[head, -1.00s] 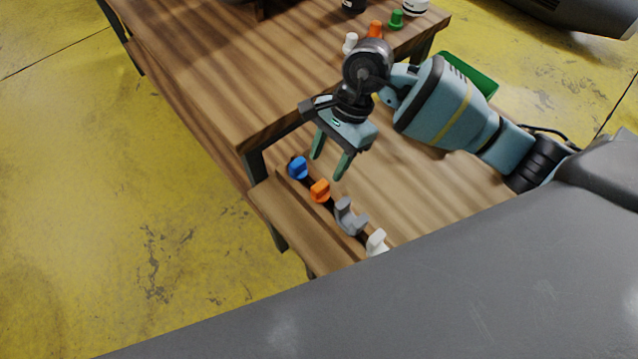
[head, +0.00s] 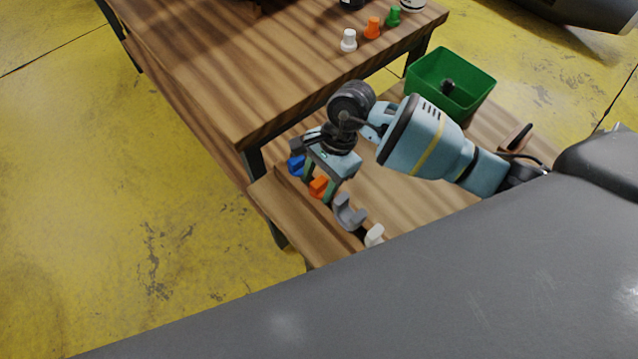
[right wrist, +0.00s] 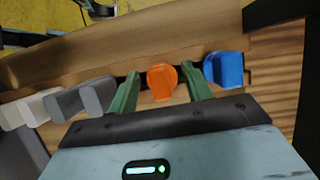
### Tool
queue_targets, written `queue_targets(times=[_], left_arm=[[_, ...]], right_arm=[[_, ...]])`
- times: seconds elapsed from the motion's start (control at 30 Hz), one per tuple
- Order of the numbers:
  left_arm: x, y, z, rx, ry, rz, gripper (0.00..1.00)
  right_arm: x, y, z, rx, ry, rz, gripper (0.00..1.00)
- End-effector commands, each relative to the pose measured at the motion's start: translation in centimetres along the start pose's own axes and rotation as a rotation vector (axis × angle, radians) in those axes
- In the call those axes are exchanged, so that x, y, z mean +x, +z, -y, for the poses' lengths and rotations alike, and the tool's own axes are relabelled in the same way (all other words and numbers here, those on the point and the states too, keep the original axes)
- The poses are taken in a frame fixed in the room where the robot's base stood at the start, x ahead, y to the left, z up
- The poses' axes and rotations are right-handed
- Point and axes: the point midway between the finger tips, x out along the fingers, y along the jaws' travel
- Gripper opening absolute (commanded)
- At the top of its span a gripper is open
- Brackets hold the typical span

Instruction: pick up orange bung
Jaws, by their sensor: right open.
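The orange bung (head: 318,187) sits in a row of bungs on the lower shelf, and it also shows in the right wrist view (right wrist: 162,83). My right gripper (head: 317,190) is open and points down at it. In the right wrist view the two green fingers (right wrist: 160,72) stand on either side of the orange bung, with a small gap visible on each side. The blue bung (right wrist: 224,70) is just outside the right finger in that view. A second orange piece (head: 372,28), cone-like, stands on the table top. My left gripper is not in view.
A grey clip-shaped piece (head: 348,212) and a white piece (head: 374,235) continue the row. White (head: 349,40) and green (head: 393,16) pieces stand on the table top (head: 200,60). A green bin (head: 478,83) is at the right. The table edge overhangs near my gripper.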

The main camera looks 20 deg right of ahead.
Motion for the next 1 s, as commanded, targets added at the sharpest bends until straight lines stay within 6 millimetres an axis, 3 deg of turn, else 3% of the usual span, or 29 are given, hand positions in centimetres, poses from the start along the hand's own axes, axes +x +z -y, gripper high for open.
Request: queue_targets(times=[0.17, 0.43, 0.77, 1.0], left_arm=[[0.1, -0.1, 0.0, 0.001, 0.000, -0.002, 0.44], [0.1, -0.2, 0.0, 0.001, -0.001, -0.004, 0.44], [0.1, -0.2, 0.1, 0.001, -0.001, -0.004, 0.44], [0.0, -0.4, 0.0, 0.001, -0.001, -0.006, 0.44]], right_arm=[[0.0, 0.0, 0.0, 0.000, 0.000, 0.000, 0.48], [0.0, 0.0, 0.0, 0.000, 0.000, 0.000, 0.13], [-0.8, 0.2, 0.1, 0.000, -0.002, -0.001, 0.12], [-4.7, 1.9, 0.1, -0.003, -0.005, -0.002, 0.12]])
